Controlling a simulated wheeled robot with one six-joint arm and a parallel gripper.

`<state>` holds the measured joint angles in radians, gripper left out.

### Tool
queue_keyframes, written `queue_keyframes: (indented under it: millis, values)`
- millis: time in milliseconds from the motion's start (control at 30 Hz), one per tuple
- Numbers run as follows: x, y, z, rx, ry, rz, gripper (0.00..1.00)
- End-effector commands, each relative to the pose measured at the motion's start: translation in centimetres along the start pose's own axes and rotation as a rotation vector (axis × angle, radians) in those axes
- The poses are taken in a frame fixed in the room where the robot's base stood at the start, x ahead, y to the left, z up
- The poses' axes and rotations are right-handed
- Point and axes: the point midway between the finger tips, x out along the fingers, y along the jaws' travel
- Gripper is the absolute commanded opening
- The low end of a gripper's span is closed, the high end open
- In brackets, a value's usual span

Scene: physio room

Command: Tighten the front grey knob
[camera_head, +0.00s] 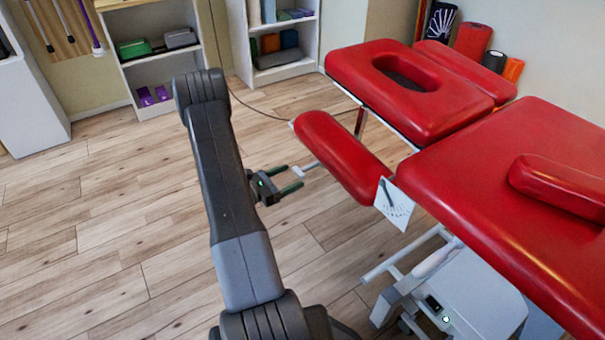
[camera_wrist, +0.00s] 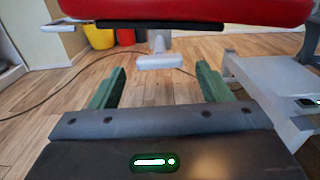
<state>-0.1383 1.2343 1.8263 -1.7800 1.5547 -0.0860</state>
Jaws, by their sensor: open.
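The front grey knob (camera_head: 299,172) is a pale T-shaped handle on a thin rod, sticking out from under the red side armrest pad (camera_head: 340,155) of the treatment table. In the wrist view the knob (camera_wrist: 159,61) hangs below the red pad, its crossbar roughly level. My gripper (camera_head: 294,176) is open, with green fingers pointing at the knob. In the wrist view my gripper (camera_wrist: 160,69) has one finger on each side of the knob's line. The knob looks centred, at or just beyond the fingertips, and neither finger visibly touches it.
The red table top (camera_head: 480,165) fills the right side. A white card (camera_head: 394,204) hangs at the pad's near end. The table's white base (camera_head: 465,300) stands at lower right. Shelves (camera_head: 165,50) line the back wall. The wooden floor (camera_head: 110,220) on the left is clear.

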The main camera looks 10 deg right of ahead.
Motion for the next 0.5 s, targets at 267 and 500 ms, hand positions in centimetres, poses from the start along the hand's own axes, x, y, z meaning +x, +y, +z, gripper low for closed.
queue_keyframes:
  millis: [267, 500]
  values:
    - [4.1, 0.0, -0.1, 0.001, 0.001, -0.002, 0.71]
    - [5.5, 0.0, 0.0, 0.0, 0.0, 0.0, 0.71]
